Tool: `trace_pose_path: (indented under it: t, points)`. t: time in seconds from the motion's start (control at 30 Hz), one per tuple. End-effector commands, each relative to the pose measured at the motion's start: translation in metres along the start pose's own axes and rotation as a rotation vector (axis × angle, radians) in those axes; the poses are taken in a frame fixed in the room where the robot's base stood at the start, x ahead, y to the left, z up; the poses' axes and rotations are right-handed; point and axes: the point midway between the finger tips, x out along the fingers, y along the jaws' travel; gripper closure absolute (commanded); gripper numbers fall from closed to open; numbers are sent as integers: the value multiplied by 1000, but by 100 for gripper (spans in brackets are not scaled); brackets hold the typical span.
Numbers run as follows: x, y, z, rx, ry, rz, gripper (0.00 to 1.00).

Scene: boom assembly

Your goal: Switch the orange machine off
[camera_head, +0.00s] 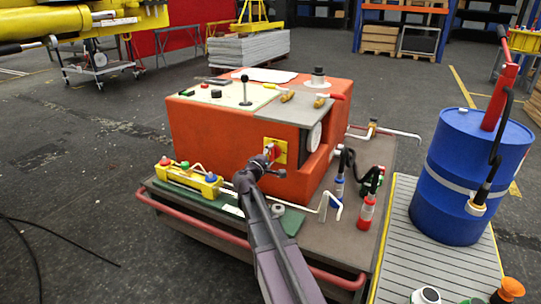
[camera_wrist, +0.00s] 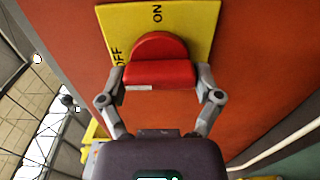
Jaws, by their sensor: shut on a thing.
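The orange machine (camera_head: 215,130) stands on a cart with a red rail. A red rotary switch (camera_wrist: 158,66) on a yellow plate (camera_wrist: 204,22) sits on its front face; the plate also shows in the head view (camera_head: 281,146). My gripper (camera_wrist: 160,78) is shut on the switch's red handle, one finger on each side. In the wrist view the handle bar lies level across the picture. In the head view my gripper (camera_head: 268,158) partly covers the switch.
A yellow box with coloured buttons (camera_head: 188,180) lies left of my arm on the cart (camera_head: 190,217). Bent pipes and a red-and-blue hose fitting (camera_head: 367,212) are at the right.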

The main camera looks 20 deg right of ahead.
Motion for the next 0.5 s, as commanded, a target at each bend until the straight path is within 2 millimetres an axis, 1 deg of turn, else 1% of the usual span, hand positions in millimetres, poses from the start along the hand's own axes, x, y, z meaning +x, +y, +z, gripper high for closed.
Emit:
trace_pose_path:
  t: [0.03, 0.07, 0.1, 0.13, 0.5]
  points:
    - [-1, 0, 0, -2, 2, 0, 65]
    - [-1, 0, 0, -2, 2, 0, 14]
    - [-1, 0, 0, -2, 2, 0, 3]
    - [-1, 0, 0, -2, 2, 0, 0]
    - [-1, 0, 0, -1, 1, 0, 0]
